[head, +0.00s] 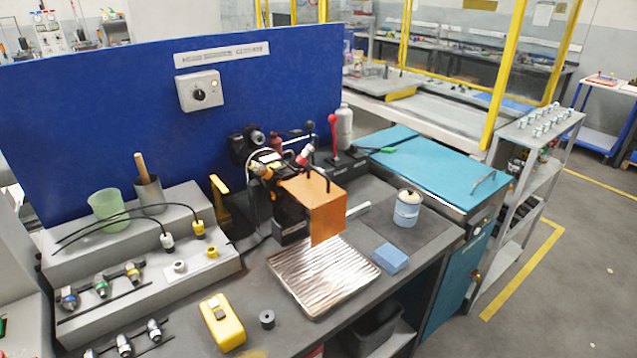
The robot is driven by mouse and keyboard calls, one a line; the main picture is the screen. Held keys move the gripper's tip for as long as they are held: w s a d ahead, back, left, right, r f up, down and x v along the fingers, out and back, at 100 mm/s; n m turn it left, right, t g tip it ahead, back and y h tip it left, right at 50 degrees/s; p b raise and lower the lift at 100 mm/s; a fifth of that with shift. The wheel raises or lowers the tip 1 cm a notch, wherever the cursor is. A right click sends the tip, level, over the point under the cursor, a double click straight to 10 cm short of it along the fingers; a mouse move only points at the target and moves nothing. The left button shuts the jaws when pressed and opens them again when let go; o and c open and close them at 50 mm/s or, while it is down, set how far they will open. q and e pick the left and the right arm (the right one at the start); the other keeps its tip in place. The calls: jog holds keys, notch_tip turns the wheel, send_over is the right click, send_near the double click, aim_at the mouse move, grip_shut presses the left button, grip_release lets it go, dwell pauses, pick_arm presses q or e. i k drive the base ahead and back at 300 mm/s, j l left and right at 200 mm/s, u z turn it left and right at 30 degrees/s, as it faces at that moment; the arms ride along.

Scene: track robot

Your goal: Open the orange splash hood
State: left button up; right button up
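The orange splash hood (328,216) is a box-like cover at the middle of the workbench. It hangs in front of a small black machine (290,217) and above a ribbed metal tray (322,277). Its front and top faces show, and it appears lowered over the machine's front. A thin dark rod stands at its top. What is behind the hood is hidden. Neither of my grippers is in the head view.
A yellow device (222,322) and a dark ring (267,319) lie on the front of the bench. A blue sponge (391,258) and a white-blue jar (407,208) stand right of the tray. A stepped grey rack (150,287) fills the left. A blue panel (110,130) stands behind.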

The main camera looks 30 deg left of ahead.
aim_at(328, 210)
jog(key=l+u, duration=0.2)
jog(key=l, duration=0.8)
jog(key=l+u, duration=0.25)
jog(key=l, duration=0.7)
